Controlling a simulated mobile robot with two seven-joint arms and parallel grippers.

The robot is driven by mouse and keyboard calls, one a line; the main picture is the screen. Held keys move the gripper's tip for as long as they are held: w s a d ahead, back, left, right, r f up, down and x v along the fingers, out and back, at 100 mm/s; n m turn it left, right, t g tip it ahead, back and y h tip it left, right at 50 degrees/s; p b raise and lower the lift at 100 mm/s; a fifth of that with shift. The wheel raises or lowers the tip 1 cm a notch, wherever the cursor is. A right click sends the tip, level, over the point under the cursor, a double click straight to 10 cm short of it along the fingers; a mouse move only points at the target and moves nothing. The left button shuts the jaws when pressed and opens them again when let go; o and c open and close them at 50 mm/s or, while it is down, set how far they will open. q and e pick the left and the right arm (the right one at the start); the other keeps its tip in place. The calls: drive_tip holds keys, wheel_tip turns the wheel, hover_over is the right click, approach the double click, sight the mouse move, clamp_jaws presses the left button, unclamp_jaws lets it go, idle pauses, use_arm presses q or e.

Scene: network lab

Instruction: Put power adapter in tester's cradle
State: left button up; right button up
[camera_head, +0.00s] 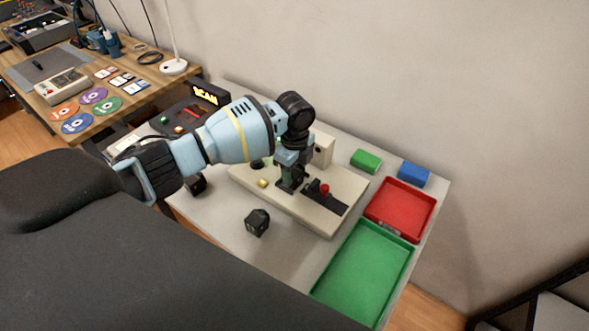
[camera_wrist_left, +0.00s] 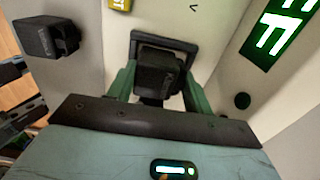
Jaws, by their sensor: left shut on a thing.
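My left gripper (camera_head: 288,184) is over the cream tester (camera_head: 325,220), pointing down. In the left wrist view its green fingers (camera_wrist_left: 160,85) are shut on a black power adapter (camera_wrist_left: 160,72). The adapter overlaps the tester's dark square-framed cradle (camera_wrist_left: 188,44); whether it is seated or just above the frame I cannot tell. In the head view the gripper mostly hides the cradle and the held adapter. The tester has a red knob (camera_head: 324,189), a yellow button (camera_head: 262,183) and a lit green display (camera_wrist_left: 279,28). My right gripper is not in view.
Another black adapter (camera_head: 257,222) lies on the table in front of the tester. A red tray (camera_head: 429,228) and a green tray (camera_head: 330,284) are at the right. Green (camera_head: 366,161) and blue (camera_head: 413,174) blocks lie behind.

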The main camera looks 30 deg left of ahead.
sight(295, 170)
use_arm(q)
drive_tip(key=shift+f, duration=0.1)
drive_tip(key=o, duration=1.1)
drive_tip(key=shift+c, duration=0.2)
wheel_tip(295, 170, up, 12)
drive_tip(key=shift+p, duration=0.45)
